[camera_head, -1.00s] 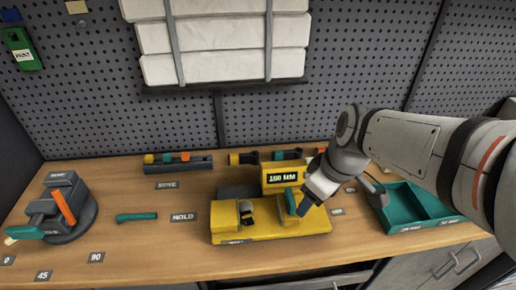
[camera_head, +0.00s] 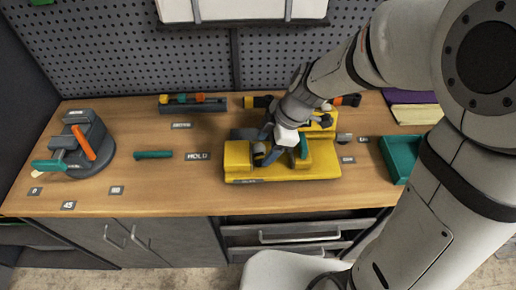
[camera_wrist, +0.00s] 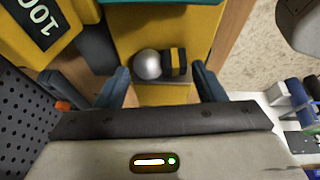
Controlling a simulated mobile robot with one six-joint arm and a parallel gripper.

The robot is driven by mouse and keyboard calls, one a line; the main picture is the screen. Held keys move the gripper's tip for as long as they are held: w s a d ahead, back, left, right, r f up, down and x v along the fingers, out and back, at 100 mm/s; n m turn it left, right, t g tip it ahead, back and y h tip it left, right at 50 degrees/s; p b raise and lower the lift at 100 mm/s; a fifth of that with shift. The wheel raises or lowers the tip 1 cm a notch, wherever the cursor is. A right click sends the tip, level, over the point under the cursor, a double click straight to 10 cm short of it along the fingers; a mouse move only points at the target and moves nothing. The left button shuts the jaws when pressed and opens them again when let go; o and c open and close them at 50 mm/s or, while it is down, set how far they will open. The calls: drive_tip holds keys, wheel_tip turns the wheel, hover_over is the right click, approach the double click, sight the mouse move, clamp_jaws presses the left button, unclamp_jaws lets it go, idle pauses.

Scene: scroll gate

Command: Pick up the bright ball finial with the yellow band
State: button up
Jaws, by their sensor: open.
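The bright ball finial is a shiny silver ball (camera_wrist: 147,64) with a dark collar and a yellow band (camera_wrist: 175,62). It lies on its side on the yellow fixture (camera_head: 320,165). My gripper (camera_wrist: 163,84) is open, with one finger to each side of the finial in the wrist view. The fingertips appear close to it, but I see no contact. In the head view my gripper (camera_head: 268,140) is above the left part of the fixture, and the finial (camera_head: 259,153) is partly hidden there.
The fixture's 100 mm sign (camera_wrist: 40,18) stands near my gripper. A teal part (camera_head: 303,147) rises right of it. A teal handle (camera_head: 153,155) lies on the bench to the left. A grey angle machine (camera_head: 78,145) stands far left, and a teal tray (camera_head: 398,158) is right.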

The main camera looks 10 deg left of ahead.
sight(259, 154)
drive_tip(key=shift+x, duration=1.25)
drive_tip(key=shift+c, duration=0.5)
drive_tip(key=c, duration=0.8)
